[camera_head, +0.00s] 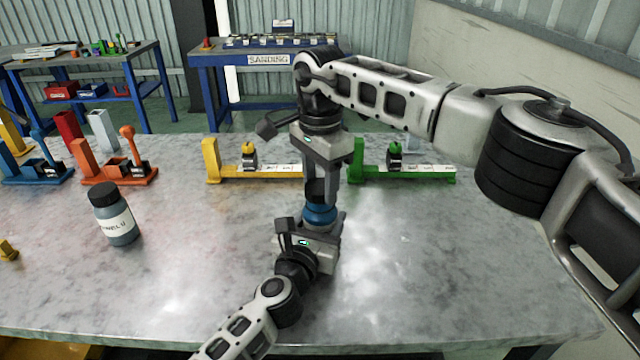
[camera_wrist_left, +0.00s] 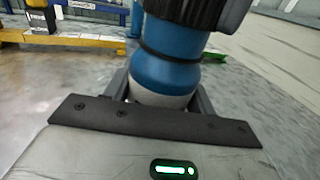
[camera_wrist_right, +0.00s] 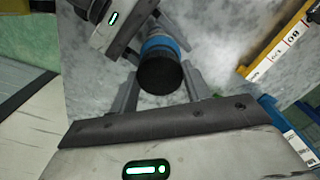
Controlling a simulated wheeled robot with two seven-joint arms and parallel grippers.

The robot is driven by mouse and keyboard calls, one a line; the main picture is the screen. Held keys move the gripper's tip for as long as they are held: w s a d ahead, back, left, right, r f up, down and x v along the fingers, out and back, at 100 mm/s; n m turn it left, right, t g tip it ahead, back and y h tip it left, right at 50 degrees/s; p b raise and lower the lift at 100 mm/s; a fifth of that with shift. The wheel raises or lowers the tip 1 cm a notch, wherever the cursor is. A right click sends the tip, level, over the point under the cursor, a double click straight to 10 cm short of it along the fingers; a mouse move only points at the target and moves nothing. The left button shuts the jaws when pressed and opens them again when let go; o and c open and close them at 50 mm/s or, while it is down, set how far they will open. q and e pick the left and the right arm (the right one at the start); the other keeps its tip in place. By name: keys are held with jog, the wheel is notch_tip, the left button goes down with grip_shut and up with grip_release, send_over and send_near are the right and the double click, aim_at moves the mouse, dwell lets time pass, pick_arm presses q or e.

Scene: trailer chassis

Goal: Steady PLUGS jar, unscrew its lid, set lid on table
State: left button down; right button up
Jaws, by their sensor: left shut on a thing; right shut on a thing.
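A blue jar (camera_head: 320,214) with a black lid (camera_head: 317,189) stands upright near the middle of the table. Its label text is hidden. My left gripper (camera_head: 316,222) is shut on the jar's body from the front. In the left wrist view the blue jar (camera_wrist_left: 168,72) fills the space between the fingers. My right gripper (camera_head: 322,192) points down from above and is shut on the black lid. The right wrist view shows the lid (camera_wrist_right: 160,76) between its fingers, with blue jar body (camera_wrist_right: 160,44) beyond it. I cannot tell how far the lid is turned.
A dark jar (camera_head: 117,222) with a partly readable label stands at left on the grey table (camera_head: 440,290). Yellow (camera_head: 255,174), green (camera_head: 405,174) and orange (camera_head: 115,172) fixtures stand behind. The table's front right is clear.

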aim_at(320, 186)
jog(key=shift+r, duration=0.4)
jog(key=shift+r, duration=0.1)
jog(key=shift+r, duration=1.95)
pick_arm(q)
jog(key=shift+c, duration=2.1)
grip_release()
jog(key=shift+s, duration=0.1)
